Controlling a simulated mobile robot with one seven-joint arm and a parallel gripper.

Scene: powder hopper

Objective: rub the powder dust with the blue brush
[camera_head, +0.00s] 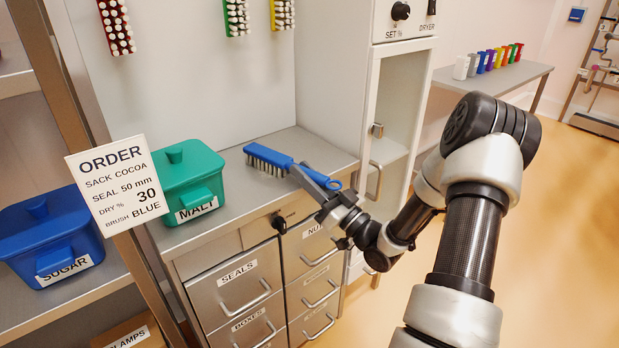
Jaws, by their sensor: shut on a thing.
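The blue brush (270,156) shows in the head view, above the grey counter (235,220) and right of the green malt bin. My gripper (306,176) is shut on the brush's handle. I cannot tell whether the bristles touch the counter. No powder dust can be made out in this view.
The green malt bin (188,178) and blue sugar bin (48,236) stand at the left. An order card (118,185) reads brush blue. A dryer cabinet (392,130) stands right of the counter, with drawers (240,284) below. Other brushes (116,28) hang on the wall.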

